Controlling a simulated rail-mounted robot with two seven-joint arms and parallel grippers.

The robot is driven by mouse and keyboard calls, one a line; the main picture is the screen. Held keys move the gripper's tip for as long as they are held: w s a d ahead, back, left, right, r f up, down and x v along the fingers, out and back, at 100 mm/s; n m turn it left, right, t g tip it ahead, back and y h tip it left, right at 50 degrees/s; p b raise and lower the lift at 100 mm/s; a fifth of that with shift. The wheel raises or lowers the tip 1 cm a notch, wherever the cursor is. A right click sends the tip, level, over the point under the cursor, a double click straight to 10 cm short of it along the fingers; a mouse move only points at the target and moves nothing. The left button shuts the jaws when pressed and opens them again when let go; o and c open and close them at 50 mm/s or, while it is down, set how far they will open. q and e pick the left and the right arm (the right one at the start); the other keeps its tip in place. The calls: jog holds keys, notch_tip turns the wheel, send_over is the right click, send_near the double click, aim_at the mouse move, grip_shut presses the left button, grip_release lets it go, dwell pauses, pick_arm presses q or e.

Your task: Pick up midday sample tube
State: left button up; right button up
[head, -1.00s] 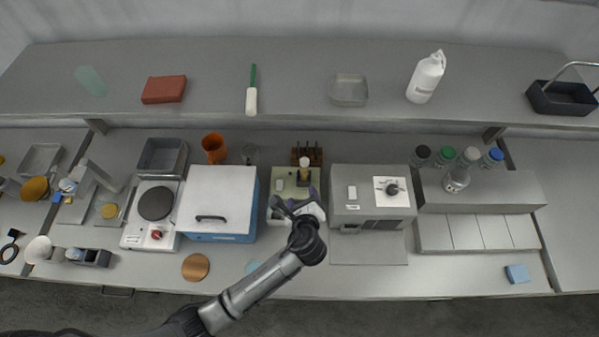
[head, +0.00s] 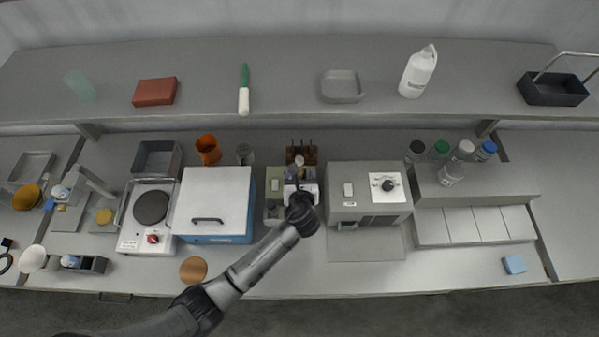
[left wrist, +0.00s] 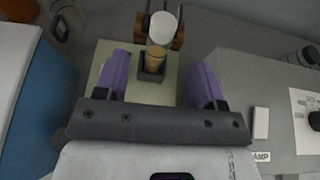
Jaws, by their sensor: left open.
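A tube with a white cap (left wrist: 162,27) and tan body stands in a small dark holder (left wrist: 150,73) on a pale green pad (left wrist: 103,68). No label on it can be read, so I cannot tell whether it is the midday one. In the head view its pale cap (head: 299,160) shows just beyond my left gripper (head: 298,177). In the left wrist view the two purple fingers of my left gripper (left wrist: 160,80) are apart, one on each side of the tube and holder, with gaps. Nothing is held. My right gripper is not in view.
A wooden rack (head: 311,152) with dark upright items stands just behind the tube. A white-lidded blue box (head: 214,205) is to the left and a grey machine (head: 345,192) to the right, close on both sides. A shelf (head: 210,90) runs across the back.

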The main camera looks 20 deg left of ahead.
aim_at(300, 167)
pick_arm(q)
jog(key=shift+x, duration=3)
jog(key=shift+f, duration=0.15)
jog(key=shift+c, duration=0.2)
grip_shut()
